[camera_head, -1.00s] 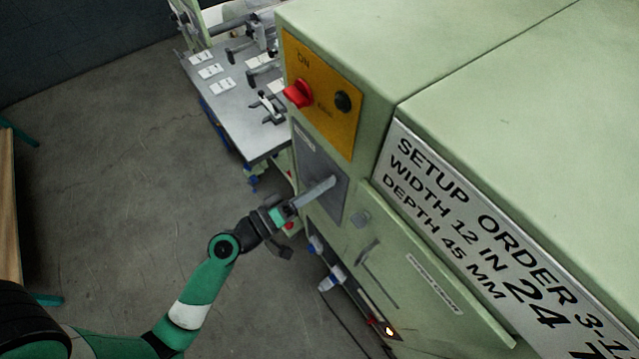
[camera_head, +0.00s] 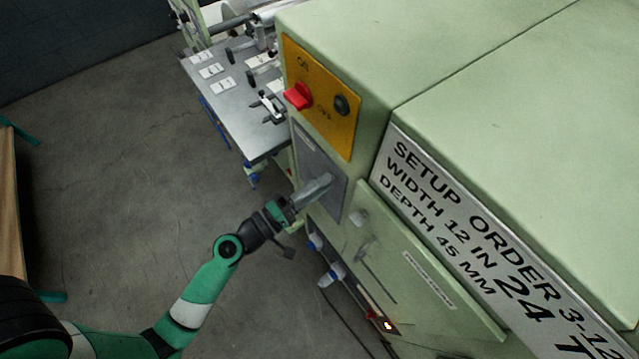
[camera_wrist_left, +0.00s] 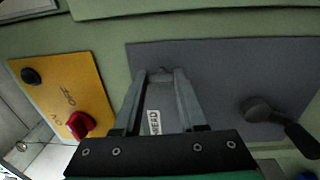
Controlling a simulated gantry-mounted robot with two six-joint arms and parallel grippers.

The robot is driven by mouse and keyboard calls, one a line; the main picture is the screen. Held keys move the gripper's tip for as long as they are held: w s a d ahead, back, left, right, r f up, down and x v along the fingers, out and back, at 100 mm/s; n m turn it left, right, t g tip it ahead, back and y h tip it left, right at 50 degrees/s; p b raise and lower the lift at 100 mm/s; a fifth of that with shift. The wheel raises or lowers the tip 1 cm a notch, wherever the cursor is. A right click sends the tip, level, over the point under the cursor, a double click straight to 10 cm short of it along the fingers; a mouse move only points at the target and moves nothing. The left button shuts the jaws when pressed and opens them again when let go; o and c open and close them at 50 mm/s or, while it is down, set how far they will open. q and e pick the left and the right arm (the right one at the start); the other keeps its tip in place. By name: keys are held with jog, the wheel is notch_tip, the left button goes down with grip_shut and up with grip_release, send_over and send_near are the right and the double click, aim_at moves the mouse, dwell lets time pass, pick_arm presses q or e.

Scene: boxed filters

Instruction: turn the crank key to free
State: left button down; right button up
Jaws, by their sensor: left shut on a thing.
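My left gripper (camera_head: 322,184) reaches the grey panel (camera_head: 333,207) on the front of the green machine. In the left wrist view its two long fingers (camera_wrist_left: 166,74) are closed in around a narrow light-grey piece, apparently the crank key (camera_wrist_left: 160,98). The fingers hide most of it, so its angle cannot be read. A small white label (camera_wrist_left: 153,122) shows between the fingers, its text only partly readable. A dark knob with an arm (camera_wrist_left: 262,110) sits to the right of the fingers in the wrist view. The right gripper is not in view.
A yellow plate with a red switch (camera_head: 298,96) and a black button (camera_head: 341,104) is above the panel. A setup order sign (camera_head: 480,230) is to the right. A metal bench (camera_head: 235,110) with clamps stands behind. Open floor lies left.

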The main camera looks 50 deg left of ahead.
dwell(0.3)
pick_arm(q)
jog(key=shift+c, duration=2.4)
grip_release()
jog(key=s+b, duration=0.3)
jog(key=s, duration=0.8)
jog(key=shift+s+a+f, duration=0.35)
jog(key=shift+f, duration=0.05)
